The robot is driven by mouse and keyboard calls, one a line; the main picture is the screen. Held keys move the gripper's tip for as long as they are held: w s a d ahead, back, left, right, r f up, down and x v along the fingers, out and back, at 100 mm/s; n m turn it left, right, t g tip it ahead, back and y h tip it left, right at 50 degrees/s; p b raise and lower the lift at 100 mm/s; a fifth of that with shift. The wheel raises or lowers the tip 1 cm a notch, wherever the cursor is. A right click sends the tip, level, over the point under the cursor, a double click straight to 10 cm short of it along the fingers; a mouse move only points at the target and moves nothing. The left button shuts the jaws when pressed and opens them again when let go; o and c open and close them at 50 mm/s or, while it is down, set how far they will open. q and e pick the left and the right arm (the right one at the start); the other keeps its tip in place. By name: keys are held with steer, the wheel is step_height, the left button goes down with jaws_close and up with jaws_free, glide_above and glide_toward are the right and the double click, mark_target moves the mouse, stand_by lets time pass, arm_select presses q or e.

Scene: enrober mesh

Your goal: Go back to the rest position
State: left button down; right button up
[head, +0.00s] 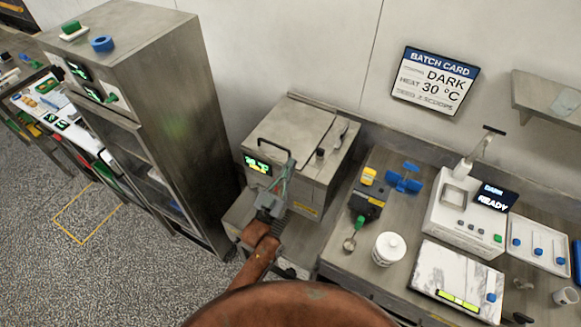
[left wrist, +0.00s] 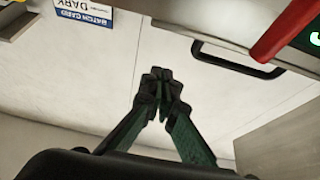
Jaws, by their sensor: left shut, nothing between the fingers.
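My left gripper (head: 284,180) is in front of the grey steel machine (head: 318,130) with a black handle and a green display, in the head view. In the left wrist view its fingers (left wrist: 162,75) are together at the tips, with nothing between them. The machine's black handle (left wrist: 238,62) shows at the upper right of that view, apart from the fingertips. My right gripper is not in either view.
A tall steel cabinet (head: 150,60) stands to the left. On the counter to the right are a white tub (head: 388,249), a white machine reading READY (head: 455,222) and a marble slab (head: 440,275). A batch card (head: 434,80) hangs on the wall.

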arm_select(q)
steer(key=s+a+f+n+g+y+b, duration=0.1)
steer(key=s+a+f+g+y, duration=0.3)
steer(key=s+a+f, duration=0.5)
steer(key=s+a+f+n+g+y, duration=0.1)
steer(key=s+a+f+g+y, duration=0.2)
steer(key=s+a+f+g, duration=0.55)
steer(key=s+a+f+n+g+y, duration=0.2)
steer(key=s+a+f+y, duration=0.1)
steer(key=s+a, duration=0.7)
steer(key=s+a+f+n+g+y, duration=0.2)
steer(key=s+a+f, duration=0.1)
steer(key=s+a, duration=0.65)
steer(key=s+d+f+m+g, duration=0.1)
steer(key=s+f, duration=0.1)
steer(key=f, duration=1.3)
steer(key=s+d+f+g, duration=0.1)
steer(key=d+f, duration=0.1)
steer(key=f, duration=1.3)
steer(key=s+f, duration=1.8)
steer(key=s, duration=0.1)
steer(key=shift+s+a+m+g+h, duration=0.25)
steer(key=shift+s+m+g+h, duration=0.05)
steer(key=shift+g, duration=0.05)
